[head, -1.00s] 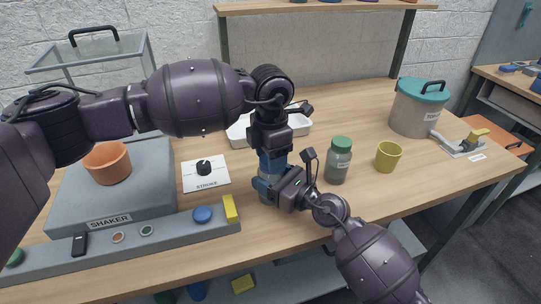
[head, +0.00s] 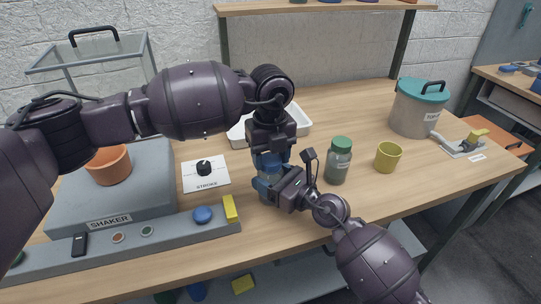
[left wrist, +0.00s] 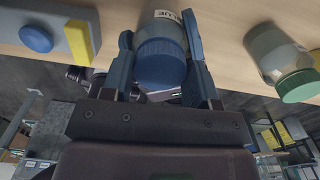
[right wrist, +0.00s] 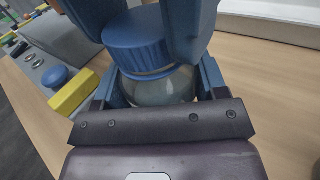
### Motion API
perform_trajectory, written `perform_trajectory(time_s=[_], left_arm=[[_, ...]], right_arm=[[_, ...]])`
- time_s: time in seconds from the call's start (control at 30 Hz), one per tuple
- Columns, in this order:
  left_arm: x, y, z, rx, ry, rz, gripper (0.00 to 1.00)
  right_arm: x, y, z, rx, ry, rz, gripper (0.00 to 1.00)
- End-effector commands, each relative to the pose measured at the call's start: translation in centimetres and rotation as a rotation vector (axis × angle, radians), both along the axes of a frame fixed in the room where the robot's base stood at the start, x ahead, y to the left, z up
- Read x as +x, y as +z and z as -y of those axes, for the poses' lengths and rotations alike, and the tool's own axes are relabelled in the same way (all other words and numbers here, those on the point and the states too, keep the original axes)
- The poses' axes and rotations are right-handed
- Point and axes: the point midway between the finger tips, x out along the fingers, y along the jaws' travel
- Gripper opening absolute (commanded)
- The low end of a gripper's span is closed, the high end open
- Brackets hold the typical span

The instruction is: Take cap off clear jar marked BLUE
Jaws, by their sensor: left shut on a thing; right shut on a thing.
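The clear jar (right wrist: 160,88) stands upright at the front of the table and has a blue cap (right wrist: 137,38). Its BLUE label (left wrist: 166,16) shows in the left wrist view. My left gripper (head: 270,160) comes down from above and is shut on the cap (left wrist: 161,62), a finger on each side. My right gripper (head: 277,186) reaches in from the front right and is shut on the jar body. The cap sits at the jar's mouth; I cannot tell whether it is loose. The fingers hide part of the jar in the head view.
A green-capped jar (head: 338,160) and a yellow cup (head: 388,157) stand close on the right. The shaker (head: 70,212) with an orange pot (head: 108,164) is on the left. A white tray (head: 237,132) is behind my left gripper.

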Motion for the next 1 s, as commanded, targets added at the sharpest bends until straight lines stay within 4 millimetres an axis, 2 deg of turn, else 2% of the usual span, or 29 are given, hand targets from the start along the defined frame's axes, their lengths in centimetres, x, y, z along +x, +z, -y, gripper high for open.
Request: perform_trajectory(time_s=[0.3, 0.5, 0.6, 1.0], left_arm=[[-0.03, 0.01, 0.04, -0.001, 0.462, -0.002, 0.26], [-0.01, 0.03, 0.03, 0.000, 0.695, -0.001, 0.26], [0.00, 0.04, 0.02, 0.000, 0.754, 0.000, 0.26], [0.00, 0.04, 0.02, 0.000, 0.749, 0.000, 0.26]], right_arm=[[0.02, -0.03, 0.03, -0.001, -0.001, 0.000, 0.00], [0.02, -0.03, 0.03, -0.001, -0.001, 0.000, 0.00], [0.02, -0.03, 0.03, -0.001, -0.001, 0.000, 0.00], [0.00, -0.03, 0.01, -0.001, 0.000, 0.000, 0.00]])
